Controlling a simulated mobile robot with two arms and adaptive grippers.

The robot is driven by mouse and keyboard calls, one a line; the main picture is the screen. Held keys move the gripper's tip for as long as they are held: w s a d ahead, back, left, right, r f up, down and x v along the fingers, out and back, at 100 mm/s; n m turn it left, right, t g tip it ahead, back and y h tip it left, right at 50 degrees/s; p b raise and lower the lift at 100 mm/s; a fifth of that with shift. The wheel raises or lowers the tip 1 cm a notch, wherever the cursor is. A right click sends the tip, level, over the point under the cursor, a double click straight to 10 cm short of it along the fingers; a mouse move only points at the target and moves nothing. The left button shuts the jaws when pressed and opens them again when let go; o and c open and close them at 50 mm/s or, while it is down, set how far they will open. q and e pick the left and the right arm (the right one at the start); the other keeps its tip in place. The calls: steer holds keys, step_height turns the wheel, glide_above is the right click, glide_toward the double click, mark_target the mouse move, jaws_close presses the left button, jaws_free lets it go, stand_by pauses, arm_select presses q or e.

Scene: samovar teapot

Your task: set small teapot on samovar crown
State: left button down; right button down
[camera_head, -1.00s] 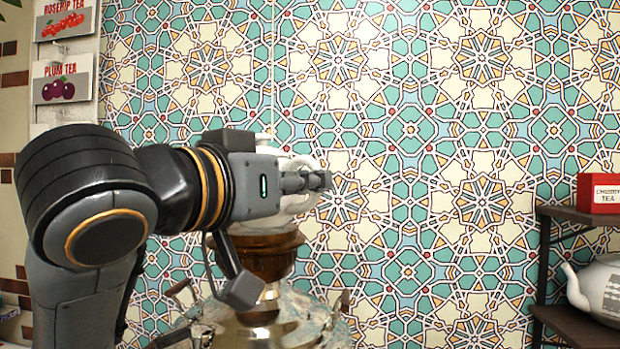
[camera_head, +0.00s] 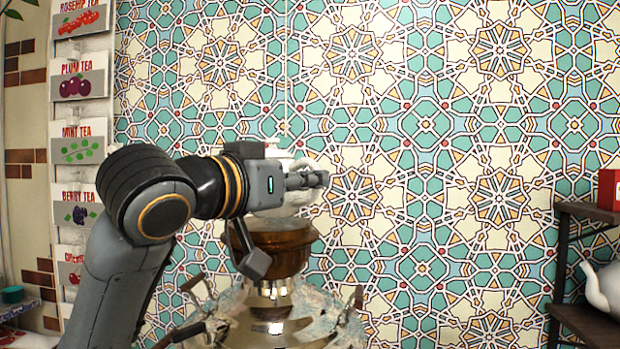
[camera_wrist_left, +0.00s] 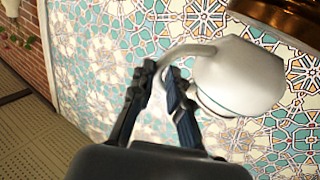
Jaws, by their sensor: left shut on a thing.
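The small white teapot (camera_head: 299,205) is partly hidden behind my left gripper (camera_head: 322,180) in the head view. My left gripper is shut on a thin curved part of the teapot, seemingly its handle. The left wrist view shows the white teapot body (camera_wrist_left: 240,78) to the right of my left gripper's fingers (camera_wrist_left: 165,85). The samovar's brown, bowl-like crown (camera_head: 285,240) is directly below the teapot in the head view. I cannot tell whether they touch. The brown crown also shows at the upper right of the left wrist view (camera_wrist_left: 290,18). My right gripper is out of view.
A dark shelf (camera_head: 590,212) at the right holds a red box (camera_head: 609,188) and a larger white teapot (camera_head: 603,285). Tea signs (camera_head: 82,80) hang at the left. A patterned tile wall (camera_head: 450,170) stands behind. The space between samovar and shelf looks clear.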

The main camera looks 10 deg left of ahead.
mark_target(299, 201)
arm_select(q)
steer(key=shift+w+a+f, duration=0.1)
steer(key=shift+w+a, duration=0.2)
steer(key=shift+w, duration=0.4)
steer(key=shift+w+a, duration=0.25)
steer(key=shift+w, duration=0.4)
steer(key=shift+w+a+f, duration=0.1)
steer(key=shift+w+a, duration=0.2)
steer(key=shift+w, duration=0.4)
steer(key=shift+s+f, duration=0.1)
steer(key=shift+f, duration=0.5)
steer(key=c, duration=1.2)
jaws_free()
steer(key=shift+s, duration=0.1)
steer(key=shift+f, duration=0.15)
